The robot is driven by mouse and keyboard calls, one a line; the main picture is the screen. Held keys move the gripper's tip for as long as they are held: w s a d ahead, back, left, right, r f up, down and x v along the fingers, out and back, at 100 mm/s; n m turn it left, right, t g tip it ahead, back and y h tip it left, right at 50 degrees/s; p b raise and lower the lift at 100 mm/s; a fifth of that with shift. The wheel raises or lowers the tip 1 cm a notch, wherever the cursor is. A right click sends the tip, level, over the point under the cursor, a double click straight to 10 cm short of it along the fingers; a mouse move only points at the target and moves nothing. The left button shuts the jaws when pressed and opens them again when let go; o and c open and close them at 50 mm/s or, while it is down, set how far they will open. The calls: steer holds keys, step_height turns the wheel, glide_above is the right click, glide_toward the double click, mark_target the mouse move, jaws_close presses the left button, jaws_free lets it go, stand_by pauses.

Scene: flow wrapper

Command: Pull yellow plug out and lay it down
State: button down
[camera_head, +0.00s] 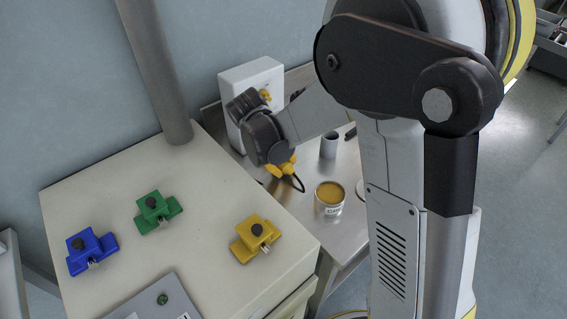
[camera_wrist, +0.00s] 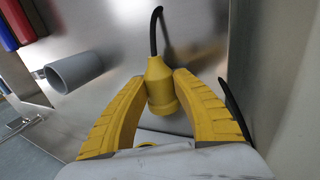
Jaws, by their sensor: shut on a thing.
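My gripper (camera_head: 281,168) is low beside the white box, over the steel bench. In the wrist view its two yellow fingers (camera_wrist: 160,82) are shut on the yellow plug (camera_wrist: 159,92). A black cable (camera_wrist: 154,30) runs from the plug's far end; the end nearest the palm is partly hidden. In the head view the plug merges with the yellow fingers, and only its cable (camera_head: 298,184) shows clearly, curving down to the right. I cannot tell whether the plug touches the bench. A small yellow fitting (camera_head: 265,95) is on the white box (camera_head: 236,80).
A grey cup (camera_head: 329,146) and an open can with yellow contents (camera_head: 330,203) stand on the steel bench (camera_head: 290,208). The cream cabinet (camera_head: 205,195) at left carries blue (camera_head: 90,248), green (camera_head: 157,210) and yellow (camera_head: 255,240) blocks. A pipe (camera_head: 157,70) rises behind it.

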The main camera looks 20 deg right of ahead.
steer(key=c, duration=1)
jaws_free()
steer(key=shift+c, duration=0.2)
steer(key=v, duration=1.2)
steer(key=s+d+r+m+t+y, duration=0.1)
steer(key=s+d+m+t+y, duration=0.1)
steer(key=s, duration=0.6)
steer(key=s+d+r+m+t+y, duration=0.1)
steer(key=s+d+m+t+y, duration=0.1)
steer(key=s, duration=0.7)
steer(key=shift+d+r+m+t, duration=0.25)
steer(key=shift+m+t, duration=0.05)
steer(key=shift+t, duration=0.4)
